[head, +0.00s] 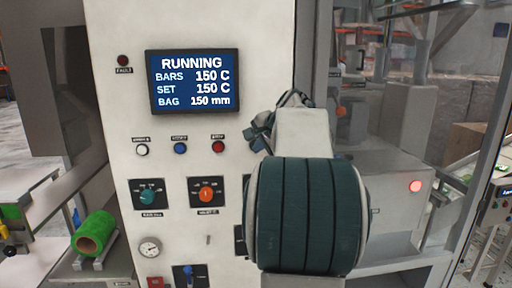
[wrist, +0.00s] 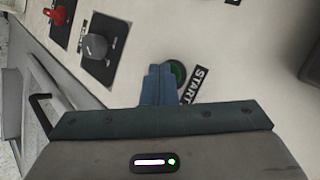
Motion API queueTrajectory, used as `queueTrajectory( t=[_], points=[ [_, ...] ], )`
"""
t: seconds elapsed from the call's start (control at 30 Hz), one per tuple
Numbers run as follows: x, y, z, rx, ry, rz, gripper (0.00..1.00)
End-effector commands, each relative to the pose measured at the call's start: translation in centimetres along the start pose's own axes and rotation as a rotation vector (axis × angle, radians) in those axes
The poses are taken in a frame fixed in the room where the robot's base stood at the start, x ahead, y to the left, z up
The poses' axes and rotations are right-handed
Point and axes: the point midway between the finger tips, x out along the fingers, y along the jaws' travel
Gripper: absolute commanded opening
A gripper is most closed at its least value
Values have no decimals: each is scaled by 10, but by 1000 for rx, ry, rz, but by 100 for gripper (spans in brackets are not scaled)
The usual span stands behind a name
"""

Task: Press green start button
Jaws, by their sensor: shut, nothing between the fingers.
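The green start button (wrist: 178,73) shows in the wrist view, with a dark rim and a black START label (wrist: 196,84) at its right. My gripper (wrist: 161,72) is shut and empty. Its blue fingertips overlap the left part of the button in this view and hide some of it. I cannot tell whether they touch it. In the head view my arm covers the right part of the white panel (head: 110,90), and the green button is hidden there. The screen (head: 194,81) on the panel reads RUNNING, with bars and set at 150 C.
White (head: 142,150), blue (head: 180,148) and red (head: 218,147) round controls line the panel above a teal knob (head: 148,196) and an orange knob (head: 206,194). A grey knob (wrist: 95,46) is near my gripper's left. A green roll (head: 94,235) lies at lower left.

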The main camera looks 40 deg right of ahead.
Motion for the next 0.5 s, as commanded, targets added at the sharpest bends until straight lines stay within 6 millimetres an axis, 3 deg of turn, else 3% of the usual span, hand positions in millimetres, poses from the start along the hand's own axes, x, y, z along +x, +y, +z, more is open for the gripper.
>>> queueTrajectory(
  t=[0.5],
  points=[
    [-10, 8, 7, -1, 1, -1, 0]
  ],
)
